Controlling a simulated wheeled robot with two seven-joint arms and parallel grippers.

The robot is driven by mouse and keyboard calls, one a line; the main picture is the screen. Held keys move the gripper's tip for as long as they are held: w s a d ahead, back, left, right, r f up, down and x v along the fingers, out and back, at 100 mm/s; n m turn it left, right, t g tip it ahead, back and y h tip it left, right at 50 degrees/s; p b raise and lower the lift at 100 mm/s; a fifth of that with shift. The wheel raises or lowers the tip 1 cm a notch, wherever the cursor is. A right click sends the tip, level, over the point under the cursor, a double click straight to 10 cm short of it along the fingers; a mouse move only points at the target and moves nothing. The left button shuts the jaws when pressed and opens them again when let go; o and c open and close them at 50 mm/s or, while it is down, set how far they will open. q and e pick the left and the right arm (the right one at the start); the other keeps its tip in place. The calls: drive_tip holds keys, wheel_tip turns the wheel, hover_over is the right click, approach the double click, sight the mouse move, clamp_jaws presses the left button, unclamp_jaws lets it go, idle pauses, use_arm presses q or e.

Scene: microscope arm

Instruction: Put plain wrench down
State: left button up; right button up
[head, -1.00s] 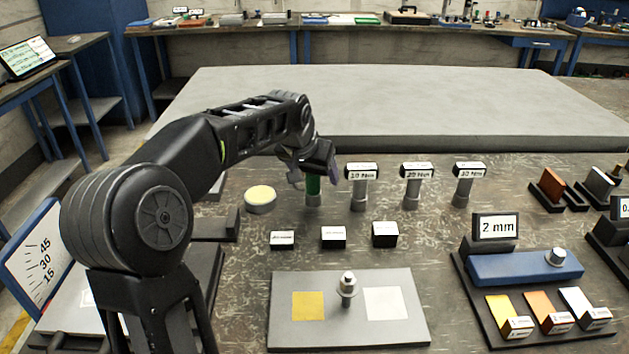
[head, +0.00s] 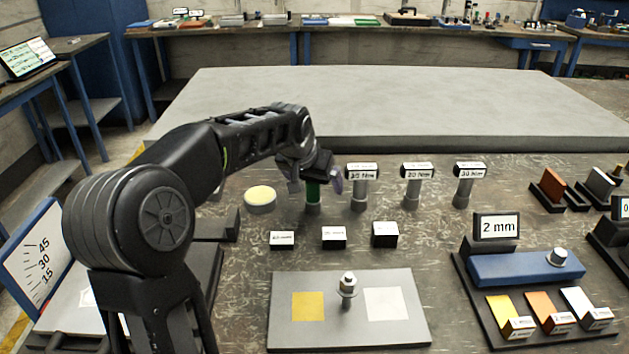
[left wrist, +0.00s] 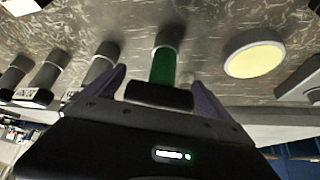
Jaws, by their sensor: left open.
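The plain wrench, with a green band (head: 313,191) and no white label showing, stands upright on the dark bench in the row of wrenches. In the left wrist view its green shaft (left wrist: 163,67) and black head lie between my purple fingers. My left gripper (head: 316,184) is open, with a finger on each side of the wrench and gaps beside it. The gripper hides the wrench's top in the head view. The wrench's lower end rests in a grey round base on the bench. My right gripper is out of view.
Labelled wrenches (head: 412,188) stand close to the right. A round pad with a yellow top (head: 260,199) sits just left. Small black blocks (head: 333,237) lie in front, then a grey plate (head: 400,335) with a bolt. A raised grey slab (head: 400,100) lies behind.

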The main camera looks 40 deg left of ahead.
use_arm(q)
drive_tip(key=shift+r, duration=0.1)
drive_tip(key=shift+r, duration=0.15)
drive_tip(key=p+v, duration=0.1)
drive_tip(key=v, duration=1.1)
idle(0.5)
